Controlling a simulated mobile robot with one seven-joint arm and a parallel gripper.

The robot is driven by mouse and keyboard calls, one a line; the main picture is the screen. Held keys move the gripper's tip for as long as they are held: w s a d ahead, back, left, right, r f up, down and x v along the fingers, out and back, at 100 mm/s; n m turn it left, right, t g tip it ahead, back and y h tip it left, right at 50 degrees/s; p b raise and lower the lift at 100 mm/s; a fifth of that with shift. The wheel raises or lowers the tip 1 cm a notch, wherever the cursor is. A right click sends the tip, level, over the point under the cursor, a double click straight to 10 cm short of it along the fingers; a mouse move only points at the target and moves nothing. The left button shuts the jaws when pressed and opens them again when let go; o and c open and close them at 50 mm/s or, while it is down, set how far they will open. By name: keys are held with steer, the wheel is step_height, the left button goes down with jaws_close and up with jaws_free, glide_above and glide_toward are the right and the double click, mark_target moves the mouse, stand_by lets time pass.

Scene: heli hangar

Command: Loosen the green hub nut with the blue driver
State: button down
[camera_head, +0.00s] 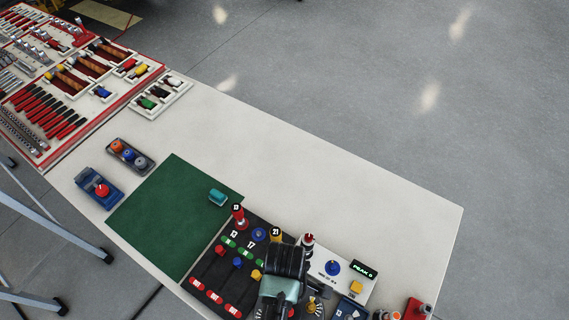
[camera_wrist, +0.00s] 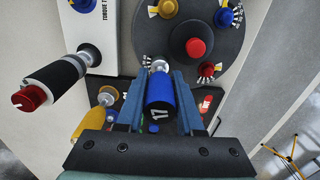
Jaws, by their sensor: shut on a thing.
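My gripper (camera_wrist: 160,100) is shut on the blue driver (camera_wrist: 160,92), marked 17, with a blue finger on each side of its handle. The driver's silver socket (camera_wrist: 160,66) points at the lower left edge of the dark round hub (camera_wrist: 222,62), beside white tick marks. The hub has a red centre knob (camera_wrist: 196,47) and yellow, blue and red nuts around it. In the head view my gripper (camera_head: 285,285) hides most of the hub.
A black driver with a red cap (camera_wrist: 50,84) stands close left in the wrist view, with a yellow driver (camera_wrist: 92,124) below it. A red driver (camera_head: 239,215) stands in the head view. The green mat (camera_head: 165,215) holds a small teal block (camera_head: 218,197). The white table's far side is clear.

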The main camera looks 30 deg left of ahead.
steer(key=shift+r+p, duration=1.6)
steer(key=shift+p, duration=0.35)
step_height(320, 180, up, 4)
steer(key=p, duration=0.4)
steer(key=shift+w+f, duration=0.1)
